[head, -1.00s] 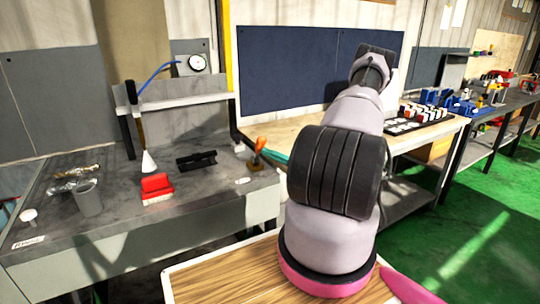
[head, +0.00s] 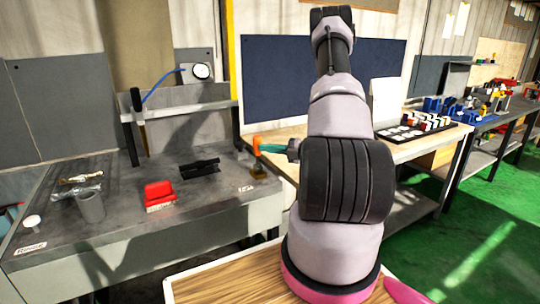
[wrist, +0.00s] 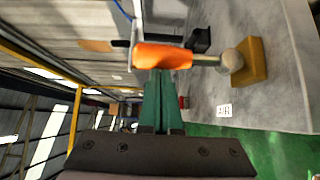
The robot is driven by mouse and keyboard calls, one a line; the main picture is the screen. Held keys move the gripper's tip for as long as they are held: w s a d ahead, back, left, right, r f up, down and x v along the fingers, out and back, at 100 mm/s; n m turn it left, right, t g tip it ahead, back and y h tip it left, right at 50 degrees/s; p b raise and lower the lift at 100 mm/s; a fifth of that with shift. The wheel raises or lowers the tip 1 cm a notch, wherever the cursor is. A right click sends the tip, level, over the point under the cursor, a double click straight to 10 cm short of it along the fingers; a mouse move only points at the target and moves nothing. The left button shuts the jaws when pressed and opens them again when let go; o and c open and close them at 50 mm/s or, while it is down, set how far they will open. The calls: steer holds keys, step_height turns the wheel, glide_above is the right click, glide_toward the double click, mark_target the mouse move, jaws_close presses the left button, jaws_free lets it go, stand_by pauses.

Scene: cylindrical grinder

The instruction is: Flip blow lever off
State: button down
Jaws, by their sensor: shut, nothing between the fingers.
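The blow lever has an orange handle (head: 257,146) on a brass-coloured base (head: 258,171), at the right end of the grey bench. The handle stands about upright. In the wrist view the orange handle (wrist: 163,56) points straight out from its ball pivot and square base (wrist: 250,62). My gripper (head: 264,148), with green fingers, comes in from the right at handle height. In the wrist view my gripper (wrist: 160,74) is shut and empty, its tips against or just beside the handle; contact cannot be told.
A label (head: 246,188) lies by the lever. A blue hose (head: 160,80) hangs behind. A wooden table (head: 405,150) is at right.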

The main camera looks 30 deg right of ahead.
steer(key=shift+w+a+r+m+g+h, duration=0.15)
steer(key=shift+w+m+g+h, duration=0.15)
steer(key=shift+w, duration=0.6)
steer(key=shift+w+d+r+m+g+h, duration=0.15)
steer(key=shift+w+m+g, duration=0.2)
steer(key=shift+w, duration=0.6)
steer(key=shift+w+a+r+m+g+h, duration=0.1)
steer(key=shift+w+m+g+h, duration=0.2)
steer(key=shift+w, duration=0.6)
steer(key=shift+r, duration=0.15)
